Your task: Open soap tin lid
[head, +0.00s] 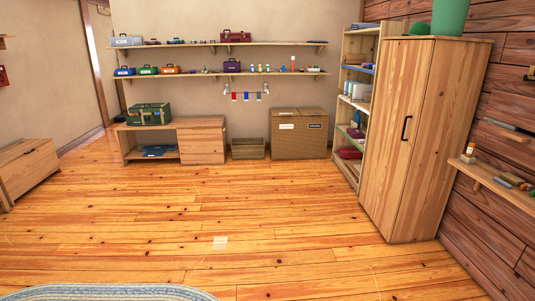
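I cannot make out a soap tin for certain in the head view. Several small boxes and tins stand on two long wall shelves, the upper one (215,44) and the lower one (225,74). They include blue, green and orange cases at the left of the lower shelf and a purple case (232,66) near its middle. More small items lie on a short shelf (507,187) on the right wall, too small to name. Neither of my grippers is in view.
A tall wooden wardrobe (400,140) with a black handle stands at the right, beside an open shelf unit (347,165). A low cabinet (202,146) carries a green case (149,114). A crate (248,149) and a wicker hamper (299,145) stand by the back wall. The plank floor (250,210) is mostly clear.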

